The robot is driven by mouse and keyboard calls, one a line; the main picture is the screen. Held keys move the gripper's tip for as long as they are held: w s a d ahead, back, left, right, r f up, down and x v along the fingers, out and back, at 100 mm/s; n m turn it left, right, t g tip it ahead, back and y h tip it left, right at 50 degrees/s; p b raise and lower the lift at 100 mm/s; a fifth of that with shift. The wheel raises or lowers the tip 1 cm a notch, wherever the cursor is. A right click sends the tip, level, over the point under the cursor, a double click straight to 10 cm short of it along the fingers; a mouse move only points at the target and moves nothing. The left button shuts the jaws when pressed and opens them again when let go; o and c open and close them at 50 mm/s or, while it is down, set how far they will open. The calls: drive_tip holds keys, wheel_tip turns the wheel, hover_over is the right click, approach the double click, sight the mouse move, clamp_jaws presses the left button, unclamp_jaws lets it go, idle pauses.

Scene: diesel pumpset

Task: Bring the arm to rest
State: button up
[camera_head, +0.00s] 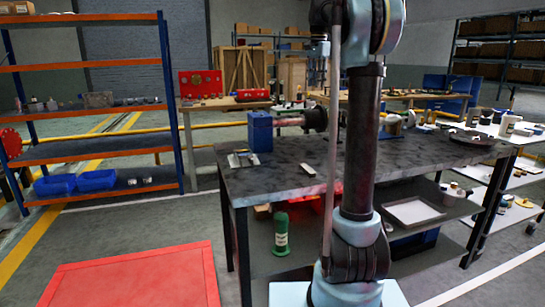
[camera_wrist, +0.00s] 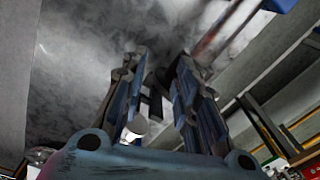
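My arm (camera_head: 362,150) stands upright in the front middle of the head view. Its upper part leaves the top of the picture, and I cannot make out the gripper there. In the wrist view my gripper (camera_wrist: 162,58) shows its two fingers spread with a gap between the tips. Nothing is clearly held between them. Behind the fingers lies a mottled grey surface, which looks like the workbench top (camera_wrist: 75,60). A reddish rod (camera_wrist: 225,32) passes beyond the right finger; whether it touches is not clear.
The grey workbench (camera_head: 290,185) stands behind my arm, with a blue block (camera_head: 260,131) and small parts on it. A green bottle (camera_head: 281,233) is below it. A red mat or panel (camera_head: 140,280) lies front left. A shelf rack (camera_head: 90,105) stands left; open floor lies between.

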drive_tip(key=s+f+n+t, duration=0.1)
drive_tip(key=s+f+n, duration=0.9)
drive_tip(key=s+f, duration=3)
drive_tip(key=s, duration=0.4)
drive_tip(key=shift+d+n+t, duration=0.15)
drive_tip(key=shift+n+t, duration=0.15)
